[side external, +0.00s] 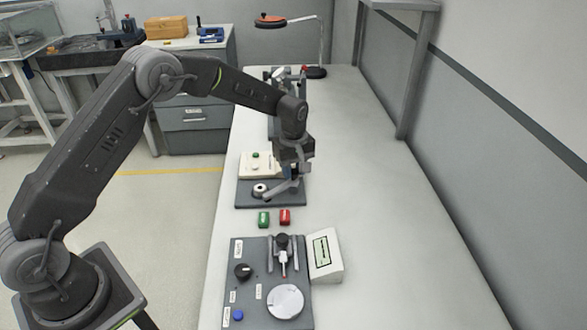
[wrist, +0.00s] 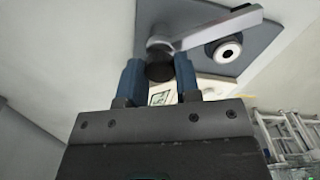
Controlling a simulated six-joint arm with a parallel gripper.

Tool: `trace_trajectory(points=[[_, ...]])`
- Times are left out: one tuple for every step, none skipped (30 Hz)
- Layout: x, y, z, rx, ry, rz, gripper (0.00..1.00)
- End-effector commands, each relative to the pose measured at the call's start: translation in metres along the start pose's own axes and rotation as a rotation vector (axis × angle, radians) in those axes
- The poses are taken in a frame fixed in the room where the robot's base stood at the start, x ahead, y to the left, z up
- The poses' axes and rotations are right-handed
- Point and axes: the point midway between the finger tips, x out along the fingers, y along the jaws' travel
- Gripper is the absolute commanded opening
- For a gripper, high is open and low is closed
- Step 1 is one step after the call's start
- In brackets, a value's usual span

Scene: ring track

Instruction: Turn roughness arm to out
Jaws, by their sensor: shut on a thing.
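The roughness arm appears to be the grey lever (side external: 281,187) on a dark blue-grey plate (side external: 245,201) in the middle of the bench. In the wrist view the lever (wrist: 215,28) runs from upper right down to a dark round knob (wrist: 160,69) at its end. My gripper (side external: 296,176) is over the plate's right part, pointing down. In the wrist view my gripper (wrist: 159,73) has its two blue fingers on either side of the knob, shut on it. A pale ring with a dark centre (side external: 260,190) sits on the plate, left of the gripper; it also shows in the wrist view (wrist: 228,50).
A beige box (side external: 259,158) with a green button stands behind the ring. A green block (side external: 264,219) and a red block (side external: 285,217) lie in front of the plate. The bench's right side is clear.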

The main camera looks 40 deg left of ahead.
Motion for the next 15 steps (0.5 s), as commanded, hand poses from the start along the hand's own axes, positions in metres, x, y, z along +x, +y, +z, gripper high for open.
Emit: trace_trajectory(points=[[-0.0009,0.0003,-0.0006,-0.044,0.001,0.002,0.0],[-0.0009,0.0003,-0.0006,-0.072,0.001,0.002,0.0],[-0.0009,0.0003,-0.0006,-0.11,0.001,0.002,0.0],[-0.001,0.0003,-0.0006,-0.138,0.001,0.002,0.0],[-0.001,0.0003,-0.0006,-0.167,0.001,0.002,0.0],[-0.001,0.0004,-0.0006,-0.205,0.001,0.002,0.0],[-0.001,0.0004,-0.0007,-0.233,0.001,0.002,0.0],[-0.001,0.0004,-0.0007,-0.262,0.001,0.002,0.0],[-0.001,0.0004,-0.0007,-0.299,0.001,0.002,0.0],[-0.001,0.0004,-0.0007,-0.328,0.001,0.002,0.0],[-0.001,0.0004,-0.0007,-0.357,0.001,0.002,0.0],[-0.001,0.0004,-0.0007,-0.394,0.001,0.002,0.0],[-0.001,0.0004,-0.0007,-0.423,0.001,0.002,0.0],[-0.0011,0.0004,-0.0008,-0.452,0.001,0.002,0.0],[-0.0011,0.0004,-0.0008,-0.489,0.001,0.002,0.0]])
